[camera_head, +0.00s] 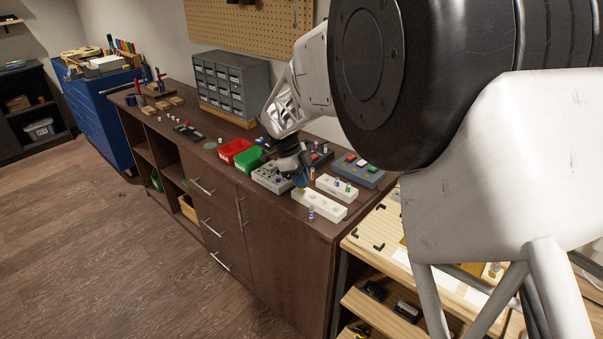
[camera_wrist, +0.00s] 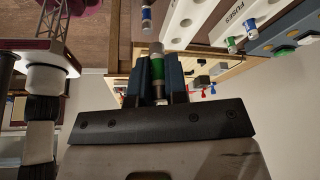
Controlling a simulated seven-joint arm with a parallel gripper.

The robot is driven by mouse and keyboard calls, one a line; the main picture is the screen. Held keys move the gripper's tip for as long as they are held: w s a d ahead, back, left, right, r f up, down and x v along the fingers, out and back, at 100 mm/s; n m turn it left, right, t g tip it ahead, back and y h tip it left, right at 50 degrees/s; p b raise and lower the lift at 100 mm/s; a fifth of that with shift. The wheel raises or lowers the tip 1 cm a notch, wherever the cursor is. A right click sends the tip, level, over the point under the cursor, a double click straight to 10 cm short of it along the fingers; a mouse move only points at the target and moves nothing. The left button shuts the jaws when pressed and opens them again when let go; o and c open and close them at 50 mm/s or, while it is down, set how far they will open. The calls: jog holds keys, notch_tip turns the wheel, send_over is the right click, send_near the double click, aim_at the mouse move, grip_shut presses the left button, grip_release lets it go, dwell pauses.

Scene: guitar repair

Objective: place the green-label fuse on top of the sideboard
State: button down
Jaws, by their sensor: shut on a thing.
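In the wrist view, my gripper (camera_wrist: 159,78) is shut on the green-label fuse (camera_wrist: 157,65), which stands out between the two blue fingers. In the head view, my gripper (camera_head: 300,180) is low over the right part of the sideboard (camera_head: 270,203), near a grey block with holes (camera_head: 270,178). The held fuse is too small and hidden to make out there. Whether it touches the top I cannot tell. The sideboard is dark brown with drawers and open shelves.
White fuse blocks (camera_head: 320,205) lie right of the gripper; the rear one holds small fuses. A blue-label fuse (camera_head: 311,212) stands near the front edge. Red (camera_head: 235,150) and green bins (camera_head: 248,159) are left. A grey drawer cabinet (camera_head: 231,88) stands behind.

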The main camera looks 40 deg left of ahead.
send_over(306, 215)
jog(key=a, duration=0.1)
jog(key=shift+s+a+f, duration=0.1)
jog(key=shift+f, duration=1.15)
jog(key=shift+s+a+f, duration=0.1)
jog(key=shift+f, duration=1.1)
jog(key=shift+f, duration=2.5)
jog(key=shift+f, duration=0.15)
jog(key=c, duration=1.4)
grip_release()
jog(key=v, duration=1.2)
jog(key=shift+w+a, duration=0.1)
